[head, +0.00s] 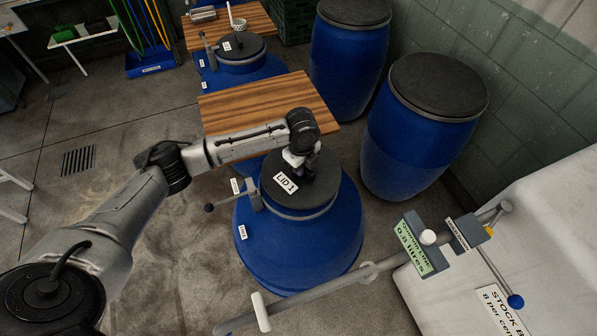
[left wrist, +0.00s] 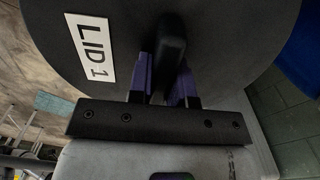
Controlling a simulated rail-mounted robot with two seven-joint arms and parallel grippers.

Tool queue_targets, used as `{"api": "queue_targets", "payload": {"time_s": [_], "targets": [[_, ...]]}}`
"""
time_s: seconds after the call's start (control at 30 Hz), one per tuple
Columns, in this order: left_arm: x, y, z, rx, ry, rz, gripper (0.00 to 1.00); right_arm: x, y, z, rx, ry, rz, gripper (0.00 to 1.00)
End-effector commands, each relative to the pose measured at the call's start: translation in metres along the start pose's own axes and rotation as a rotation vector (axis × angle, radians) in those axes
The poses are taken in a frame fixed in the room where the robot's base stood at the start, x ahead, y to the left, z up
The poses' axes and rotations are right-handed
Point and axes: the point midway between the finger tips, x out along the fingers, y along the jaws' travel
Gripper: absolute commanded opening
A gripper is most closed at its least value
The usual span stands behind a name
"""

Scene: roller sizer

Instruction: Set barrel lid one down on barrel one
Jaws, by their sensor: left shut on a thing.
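Barrel lid one (head: 309,188) is a dark round disc with a white "LID 1" label. It lies over the mouth of blue barrel one (head: 300,250) in the head view, looking nearly level; I cannot tell whether it rests on the rim or hovers just above it. My left gripper (head: 300,160) comes down from above and is shut on the lid's black upright handle. In the left wrist view the purple fingers (left wrist: 168,88) stand either side of the handle (left wrist: 170,45), with the lid filling the top. My right gripper is not in view.
A lever clamp (head: 252,195) sits at the barrel's left rim. A wooden board (head: 270,105) lies just behind. Two lidded blue barrels (head: 415,145) (head: 348,60) stand at the right. A grey pole with a green sign (head: 415,250) crosses the lower right, beside a white tank (head: 540,230).

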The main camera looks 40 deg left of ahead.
Motion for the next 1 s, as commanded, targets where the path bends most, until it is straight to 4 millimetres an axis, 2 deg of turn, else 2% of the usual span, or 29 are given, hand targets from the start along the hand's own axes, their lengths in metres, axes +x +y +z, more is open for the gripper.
{"api": "queue_targets", "payload": {"time_s": [0.13, 0.37, 0.67, 1.0], "targets": [[0.007, -0.003, 0.012, -0.001, 0.001, -0.002, 0.0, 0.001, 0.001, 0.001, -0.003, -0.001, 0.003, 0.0], [0.014, -0.003, 0.016, 0.0, 0.002, -0.002, 0.0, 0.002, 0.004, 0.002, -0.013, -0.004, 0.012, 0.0], [0.048, -0.003, 0.015, 0.0, 0.001, -0.002, 0.0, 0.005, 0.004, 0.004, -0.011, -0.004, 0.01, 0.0], [0.05, -0.003, 0.015, 0.0, 0.001, -0.003, 0.0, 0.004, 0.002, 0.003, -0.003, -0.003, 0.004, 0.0]]}}
